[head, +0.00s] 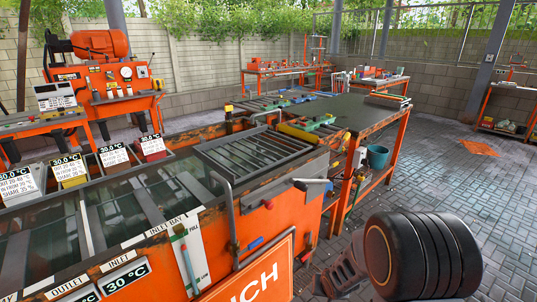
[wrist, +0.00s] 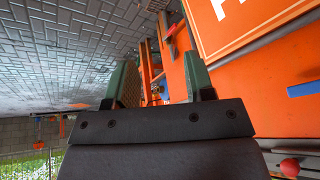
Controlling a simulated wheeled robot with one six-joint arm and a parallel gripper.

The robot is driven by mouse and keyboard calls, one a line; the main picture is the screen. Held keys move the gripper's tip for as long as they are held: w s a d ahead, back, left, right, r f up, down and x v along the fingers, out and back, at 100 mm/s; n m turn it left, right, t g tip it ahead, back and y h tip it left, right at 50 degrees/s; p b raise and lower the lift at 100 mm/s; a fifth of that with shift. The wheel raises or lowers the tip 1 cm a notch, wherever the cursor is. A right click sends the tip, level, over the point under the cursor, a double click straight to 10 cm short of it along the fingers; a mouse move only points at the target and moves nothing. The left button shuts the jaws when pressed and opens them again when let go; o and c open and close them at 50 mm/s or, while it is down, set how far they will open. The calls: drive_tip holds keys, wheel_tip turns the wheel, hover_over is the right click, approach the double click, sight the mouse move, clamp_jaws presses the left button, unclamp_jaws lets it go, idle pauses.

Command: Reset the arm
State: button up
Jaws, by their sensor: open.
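My gripper (wrist: 158,78) shows in the wrist view. Its two green fingers stand well apart above the dark palm plate. Nothing is held between them; orange framework and the floor show in the gap at a distance. The wrist view is upside down, with paving at the top and greenery at the bottom. In the head view my fingers cannot be made out.
A worn orange tank (head: 273,213) with an orange lettered sign (head: 262,275) stands close by; the sign also shows in the wrist view (wrist: 240,22). A workbench (head: 358,112) with a teal bucket (head: 377,157) stands behind. Paved floor (head: 480,195) at right is largely clear.

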drive_tip(key=s+r+p, duration=0.4)
drive_tip(key=r+p, duration=0.1)
drive_tip(key=r, duration=0.8)
drive_tip(key=s+r+n+g+p, duration=0.1)
drive_tip(key=s+r+p, duration=0.4)
drive_tip(key=r, duration=0.8)
drive_tip(key=s+a+r+n+p, duration=0.1)
drive_tip(key=s+r+p, duration=0.3)
drive_tip(key=r, duration=1)
drive_tip(key=p, duration=0.3)
drive_tip(key=shift+s, duration=0.25)
drive_tip(key=shift+a, duration=0.1)
